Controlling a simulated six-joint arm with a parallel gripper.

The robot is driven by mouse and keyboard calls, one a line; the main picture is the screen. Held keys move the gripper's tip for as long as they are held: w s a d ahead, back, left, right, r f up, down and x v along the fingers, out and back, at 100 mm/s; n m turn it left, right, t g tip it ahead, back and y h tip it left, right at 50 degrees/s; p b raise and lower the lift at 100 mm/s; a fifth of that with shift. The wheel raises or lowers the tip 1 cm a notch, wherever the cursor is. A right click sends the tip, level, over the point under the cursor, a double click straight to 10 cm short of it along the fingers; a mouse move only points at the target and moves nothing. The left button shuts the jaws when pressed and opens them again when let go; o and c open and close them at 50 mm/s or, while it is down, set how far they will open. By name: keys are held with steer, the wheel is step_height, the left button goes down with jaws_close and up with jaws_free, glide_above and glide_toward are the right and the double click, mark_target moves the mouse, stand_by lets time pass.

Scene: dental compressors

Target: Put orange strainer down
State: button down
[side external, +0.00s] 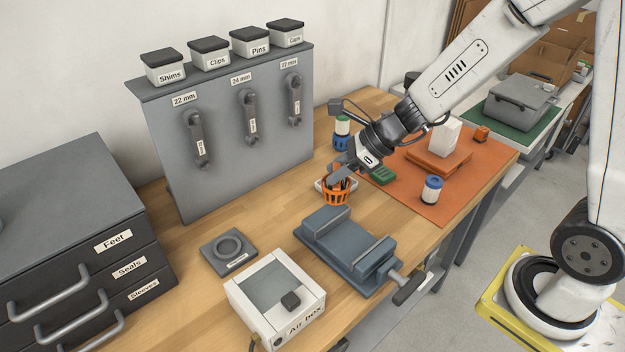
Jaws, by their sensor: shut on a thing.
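The orange strainer (337,196), a small slotted basket, is at the middle of the workbench, beyond the grey vise. My gripper (342,182) comes down on it from the upper right and is shut on it at its upper part. The fingertips are partly hidden by the strainer and the gripper body. I cannot tell whether the strainer touches the bench or the dish.
The vise (345,245) stands just in front. A blue holder with a white-and-green cylinder (342,130) stands behind. On the orange mat (470,190) are a green block (383,175), a blue-capped cylinder (432,190) and a white box (445,136).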

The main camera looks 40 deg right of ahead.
steer(key=shift+w+d, duration=0.1)
steer(key=shift+d, duration=0.35)
steer(key=w+a+f, duration=0.1)
steer(key=w+f, duration=0.8)
steer(key=w, duration=0.4)
steer(key=shift+w+a+f, duration=0.15)
steer(key=shift+w+a, duration=0.05)
steer(key=shift+f, duration=0.1)
steer(key=shift+w+f, duration=0.15)
steer(key=shift+f, duration=0.75)
steer(key=shift+w+f, duration=0.1)
steer(key=shift+f, duration=0.75)
steer(key=shift+f, duration=0.1)
